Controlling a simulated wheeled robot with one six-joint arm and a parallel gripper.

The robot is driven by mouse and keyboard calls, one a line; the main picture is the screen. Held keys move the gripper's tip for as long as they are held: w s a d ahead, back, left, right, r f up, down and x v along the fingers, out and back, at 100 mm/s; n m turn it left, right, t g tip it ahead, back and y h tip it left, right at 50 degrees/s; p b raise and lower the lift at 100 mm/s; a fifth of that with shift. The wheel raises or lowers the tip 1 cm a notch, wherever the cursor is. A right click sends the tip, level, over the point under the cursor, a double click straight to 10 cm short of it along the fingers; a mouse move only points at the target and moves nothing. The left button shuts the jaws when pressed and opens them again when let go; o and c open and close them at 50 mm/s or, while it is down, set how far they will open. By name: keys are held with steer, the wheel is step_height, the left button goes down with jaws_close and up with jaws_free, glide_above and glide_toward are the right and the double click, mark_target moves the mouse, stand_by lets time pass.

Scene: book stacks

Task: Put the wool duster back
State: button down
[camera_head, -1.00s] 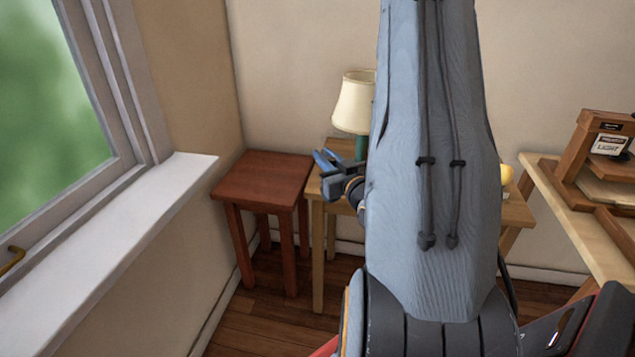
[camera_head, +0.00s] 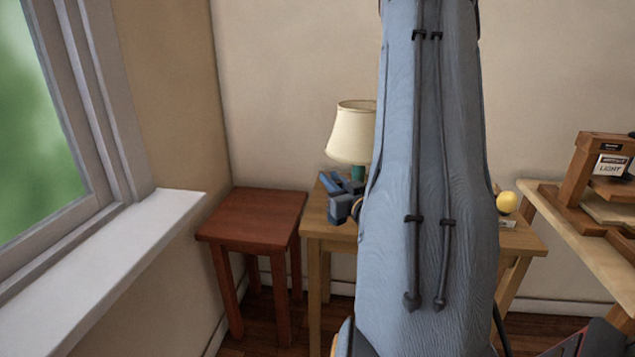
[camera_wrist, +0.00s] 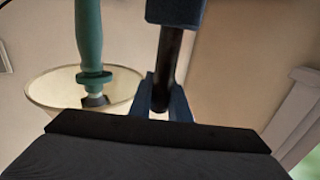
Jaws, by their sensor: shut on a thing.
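My gripper (camera_head: 342,187) shows in the head view with blue and dark grey parts, over the left part of the wooden table and in front of the lamp. In the wrist view its blue fingers (camera_wrist: 163,100) are shut on a thin dark rod, which looks like the handle of the wool duster (camera_wrist: 172,62). A dark blue block is at the rod's upper end in that view. No woolly head can be made out in either view.
A lamp (camera_head: 352,132) with a cream shade and teal base stands on the wooden table (camera_head: 318,226). A red-brown stool (camera_head: 252,213) and window sill (camera_head: 130,240) are left. A yellow ball (camera_head: 506,202) is at the table's right, near a bench (camera_head: 560,215) with a wooden stand (camera_head: 585,170).

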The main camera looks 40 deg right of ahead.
steer(key=w+d+f, duration=0.2)
steer(key=w+f, duration=0.1)
steer(key=w, duration=0.5)
steer(key=shift+w+d+f, duration=0.25)
steer(key=shift+w, duration=0.15)
steer(key=shift+f, duration=0.2)
steer(key=c, duration=1.7)
jaws_free()
steer(key=shift+o, duration=0.2)
